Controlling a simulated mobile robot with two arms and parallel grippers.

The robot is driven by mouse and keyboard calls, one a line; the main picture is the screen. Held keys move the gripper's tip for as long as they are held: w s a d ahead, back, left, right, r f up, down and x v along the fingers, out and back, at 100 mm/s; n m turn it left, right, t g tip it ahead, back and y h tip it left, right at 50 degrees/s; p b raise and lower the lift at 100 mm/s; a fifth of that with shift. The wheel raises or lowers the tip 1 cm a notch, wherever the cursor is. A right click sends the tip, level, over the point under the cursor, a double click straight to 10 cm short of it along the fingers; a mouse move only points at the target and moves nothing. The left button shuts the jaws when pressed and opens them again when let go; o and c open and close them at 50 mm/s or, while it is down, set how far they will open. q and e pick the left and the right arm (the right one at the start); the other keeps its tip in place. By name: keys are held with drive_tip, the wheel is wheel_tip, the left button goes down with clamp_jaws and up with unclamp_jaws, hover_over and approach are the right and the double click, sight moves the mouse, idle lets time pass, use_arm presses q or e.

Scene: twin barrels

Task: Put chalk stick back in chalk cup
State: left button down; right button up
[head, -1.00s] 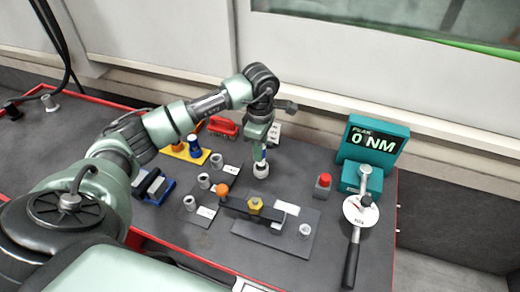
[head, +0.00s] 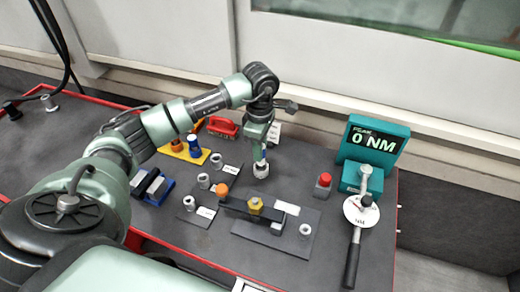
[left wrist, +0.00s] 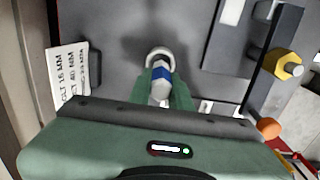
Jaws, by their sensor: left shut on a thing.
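My left gripper (head: 260,150) is shut on the chalk stick (left wrist: 161,88), a pale stick with a blue band that stands roughly upright between the green fingers. The chalk cup (head: 261,171), a small pale round cup, is directly below the gripper in the head view. In the left wrist view the cup's rim (left wrist: 158,54) shows just beyond the stick. The stick's lower end overlaps the cup; I cannot tell how deep it is inside. My right gripper is not in view.
A dark fixture with a yellow hex nut (head: 255,205) and an orange knob (head: 221,190) is just in front. A red button (head: 323,182), a teal torque display (head: 372,140) and a wrench (head: 354,245) are at right. A yellow tray (head: 187,152) and several grey sockets lie left.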

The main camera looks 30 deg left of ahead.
use_arm(q)
drive_tip(key=shift+f+b, duration=1.65)
drive_tip(key=shift+f, duration=0.4)
drive_tip(key=c, duration=1.2)
unclamp_jaws()
wheel_tip(320, 180, up, 8)
drive_tip(key=shift+f, duration=0.1)
